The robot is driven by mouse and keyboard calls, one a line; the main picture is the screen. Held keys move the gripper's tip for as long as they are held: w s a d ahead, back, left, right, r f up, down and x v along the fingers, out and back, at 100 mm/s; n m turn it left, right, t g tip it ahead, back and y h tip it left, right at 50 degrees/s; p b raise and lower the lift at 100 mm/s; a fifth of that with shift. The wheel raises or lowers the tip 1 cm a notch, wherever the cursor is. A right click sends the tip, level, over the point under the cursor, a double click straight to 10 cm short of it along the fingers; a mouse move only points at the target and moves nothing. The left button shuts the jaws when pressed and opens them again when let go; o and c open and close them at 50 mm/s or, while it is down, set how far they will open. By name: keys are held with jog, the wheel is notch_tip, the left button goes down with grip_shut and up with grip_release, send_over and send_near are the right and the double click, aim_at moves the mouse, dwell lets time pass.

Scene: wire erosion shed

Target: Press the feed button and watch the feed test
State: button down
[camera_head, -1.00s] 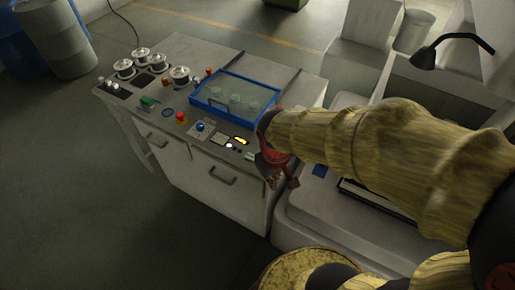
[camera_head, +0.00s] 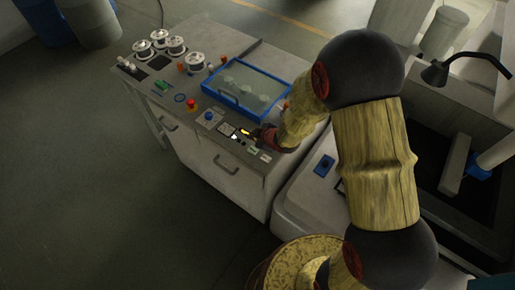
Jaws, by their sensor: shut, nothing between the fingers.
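The grey bench cabinet (camera_head: 190,146) has a control strip along its front top edge. I cannot tell which is the feed button; labels are too small to read. My gripper (camera_head: 257,135) is shut and empty, low over the strip's right part, just right of the yellow strip and the small buttons. I cannot tell whether it touches the panel. My arm hides part of the panel's right end.
A blue-framed tray with a clear cover (camera_head: 258,108) sits behind the controls. Several wire spools (camera_head: 196,62) stand at the left. A white machine (camera_head: 309,205) stands close at the right, with a dark lamp (camera_head: 436,74) beyond. The floor at the left is clear.

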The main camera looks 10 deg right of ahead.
aim_at(252, 151)
jog(key=shift+w+a+r+n, duration=0.3)
jog(key=shift+a+r, duration=0.05)
jog(key=shift+r, duration=0.05)
notch_tip(252, 151, down, 9)
jog(key=b, duration=0.6)
jog(key=shift+b, duration=0.4)
dwell(1.2)
jog(key=shift+f+b, duration=0.35)
jog(key=shift+b, duration=0.1)
jog(key=shift+f+b, duration=0.35)
jog(key=shift+b, duration=0.05)
dwell(0.5)
jog(key=shift+r, duration=0.15)
jog(key=shift+r+p, duration=0.5)
jog(key=shift+r, duration=0.2)
